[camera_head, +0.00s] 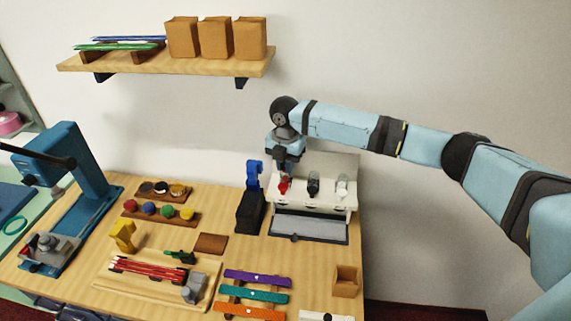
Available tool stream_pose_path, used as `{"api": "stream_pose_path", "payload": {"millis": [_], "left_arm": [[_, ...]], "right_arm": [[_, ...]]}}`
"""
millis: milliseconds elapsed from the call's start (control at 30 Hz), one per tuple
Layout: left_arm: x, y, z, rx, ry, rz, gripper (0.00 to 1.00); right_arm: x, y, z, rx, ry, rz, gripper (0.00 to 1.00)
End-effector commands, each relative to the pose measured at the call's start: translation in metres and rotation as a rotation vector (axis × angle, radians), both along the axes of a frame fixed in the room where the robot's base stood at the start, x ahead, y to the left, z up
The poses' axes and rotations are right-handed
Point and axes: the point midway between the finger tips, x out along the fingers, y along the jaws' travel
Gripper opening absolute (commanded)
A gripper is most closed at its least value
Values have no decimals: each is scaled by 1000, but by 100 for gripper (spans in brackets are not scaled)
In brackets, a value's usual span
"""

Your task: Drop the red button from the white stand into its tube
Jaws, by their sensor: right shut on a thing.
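A white stand (333,198) sits at the back right of the counter and carries several small tubes in a row. My right gripper (284,173) points down over the left end of this stand. It is shut, with a small red thing (284,186) right at its fingertips, which looks like the red button. The fingers and the small size hide whether the red piece is above its tube or partly in it. A dark tube (313,184) stands in the middle and a clear, pale tube (342,187) at the right. My left gripper is out of view.
A blue and black device (250,205) stands close left of the stand. A grey tray (308,228) lies in front. Wooden holders with coloured round pieces (160,210), coloured strips (257,279) and a blue press (85,170) occupy the counter. A shelf (170,62) hangs above.

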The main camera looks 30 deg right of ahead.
Motion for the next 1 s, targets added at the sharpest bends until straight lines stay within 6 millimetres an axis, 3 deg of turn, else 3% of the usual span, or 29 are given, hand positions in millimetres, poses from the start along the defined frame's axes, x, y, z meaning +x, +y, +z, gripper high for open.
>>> {"api": "stream_pose_path", "payload": {"millis": [100,133,233,267,533,667,1000], "left_arm": [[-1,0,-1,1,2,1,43],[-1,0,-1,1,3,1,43],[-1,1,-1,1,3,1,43],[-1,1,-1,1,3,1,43],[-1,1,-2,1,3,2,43],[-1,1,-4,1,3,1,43],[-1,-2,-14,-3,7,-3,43]], "right_arm": [[0,0,0,0,0,0,0],[0,0,0,0,0,0,19],[0,0,0,0,0,0,42],[0,0,0,0,0,0,45],[0,0,1,0,0,0,45],[1,0,11,1,-3,0,45],[1,1,83,2,-4,1,45]]}}
